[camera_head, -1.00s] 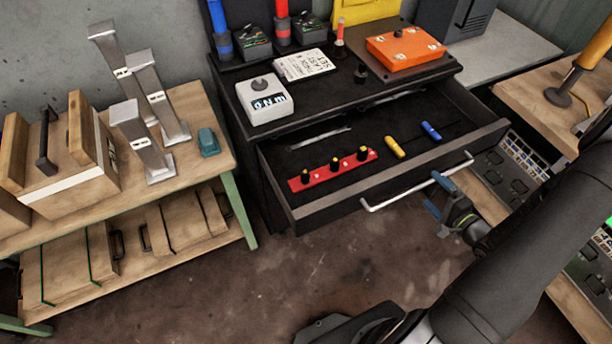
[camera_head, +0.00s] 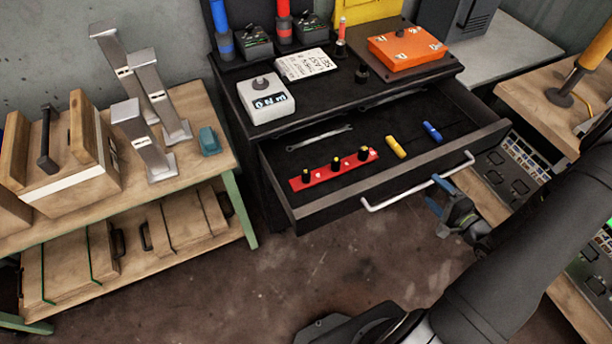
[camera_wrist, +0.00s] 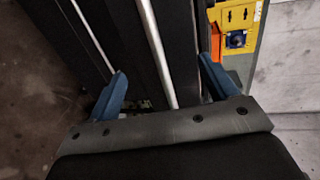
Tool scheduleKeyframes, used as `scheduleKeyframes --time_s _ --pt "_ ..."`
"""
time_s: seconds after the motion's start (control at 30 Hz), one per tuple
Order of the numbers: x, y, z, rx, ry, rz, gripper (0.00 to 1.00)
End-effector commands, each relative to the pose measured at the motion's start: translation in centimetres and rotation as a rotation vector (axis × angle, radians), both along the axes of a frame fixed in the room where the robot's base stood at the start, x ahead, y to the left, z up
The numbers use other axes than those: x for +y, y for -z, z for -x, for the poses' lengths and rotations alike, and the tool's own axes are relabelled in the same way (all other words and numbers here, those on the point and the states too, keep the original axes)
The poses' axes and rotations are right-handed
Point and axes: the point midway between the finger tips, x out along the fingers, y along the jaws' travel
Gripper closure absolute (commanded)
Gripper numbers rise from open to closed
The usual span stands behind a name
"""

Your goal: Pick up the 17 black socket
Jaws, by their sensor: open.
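Several small black sockets with yellow bands stand in a row on a red rail (camera_head: 321,176) inside the open drawer (camera_head: 400,188). One is the left socket (camera_head: 305,175), one the middle socket (camera_head: 336,163), one the right socket (camera_head: 363,153). Their size marks are too small to read, so I cannot tell which is the 17. My gripper (camera_head: 440,205) is open and empty at the drawer's front, close to the silver handle. In the wrist view its two blue fingers (camera_wrist: 165,90) are spread either side of the silver handle bar (camera_wrist: 157,50).
A yellow piece (camera_head: 396,147), a blue piece (camera_head: 431,131) and a wrench (camera_head: 320,138) lie in the drawer. The cabinet top holds a white dial box (camera_head: 265,99) and an orange box (camera_head: 407,48). A wooden bench (camera_head: 190,172) stands left.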

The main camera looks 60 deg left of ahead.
Motion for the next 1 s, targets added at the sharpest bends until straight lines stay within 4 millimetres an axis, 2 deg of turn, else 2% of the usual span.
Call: scheduleKeyframes --time_s 0.03,0.13,0.43,0.53,0.63,0.77,0.87,0.93,1.0 --pt "0.0 0.0 0.0 0.000 0.000 0.000 0.31" --pt "0.0 0.0 0.0 0.000 0.000 0.000 0.50" --pt "0.0 -0.1 -0.3 -0.004 -0.004 0.007 0.50" --pt "0.2 -0.6 -1.8 -0.025 -0.024 0.047 0.50" --pt "0.4 -1.9 -5.0 -0.070 -0.053 0.138 0.50" --pt "0.3 -5.0 -10.8 -0.168 -0.059 0.314 0.50" --pt "0.7 -8.9 -15.3 -0.272 -0.038 0.455 0.50" --pt "1.8 -12.3 -17.7 -0.365 -0.028 0.543 0.50" --pt "4.4 -15.9 -18.5 -0.467 -0.049 0.614 0.50"
